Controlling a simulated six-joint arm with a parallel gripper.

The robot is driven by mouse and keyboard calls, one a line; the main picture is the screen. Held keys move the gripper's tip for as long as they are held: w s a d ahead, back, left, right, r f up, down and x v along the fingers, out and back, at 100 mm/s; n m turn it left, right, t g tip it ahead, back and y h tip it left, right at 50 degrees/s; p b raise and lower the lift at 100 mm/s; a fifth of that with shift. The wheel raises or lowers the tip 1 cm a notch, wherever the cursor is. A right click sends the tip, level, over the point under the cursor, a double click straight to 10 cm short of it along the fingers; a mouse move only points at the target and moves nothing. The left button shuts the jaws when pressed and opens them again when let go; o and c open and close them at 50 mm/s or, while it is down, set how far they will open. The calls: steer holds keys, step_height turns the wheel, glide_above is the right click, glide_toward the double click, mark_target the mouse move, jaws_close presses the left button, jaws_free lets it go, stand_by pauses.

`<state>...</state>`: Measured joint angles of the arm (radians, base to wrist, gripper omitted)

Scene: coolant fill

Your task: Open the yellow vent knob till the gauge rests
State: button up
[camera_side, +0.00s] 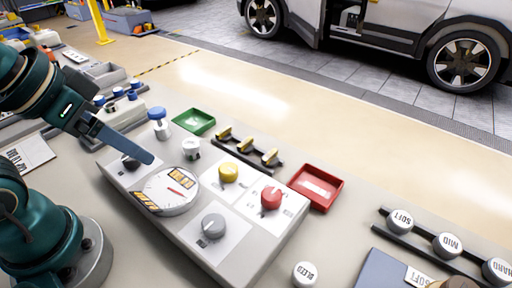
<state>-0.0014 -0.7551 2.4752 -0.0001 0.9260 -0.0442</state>
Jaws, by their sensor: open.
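The yellow vent knob (228,172) sits on a white plate on the grey-white panel (255,255). The round gauge (168,192) is to its left on the panel, with a white face, a short red needle and orange-yellow marked patches. My gripper (147,157) reaches in from the left above the panel, near the gauge's upper left edge. It is apart from the yellow knob and holds nothing that I can see. Its fingers overlap in this view. A dark knob (131,163) is partly hidden beneath them.
Behind stand a green tray (193,121), a brass-topped rack (248,151) and a blue-capped post (158,122). A red tray (316,187) is at right. Labelled caps (446,243) stand farther right.

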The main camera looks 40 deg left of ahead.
steer(key=shift+f+m, duration=0.25)
steer(key=shift+m, duration=0.05)
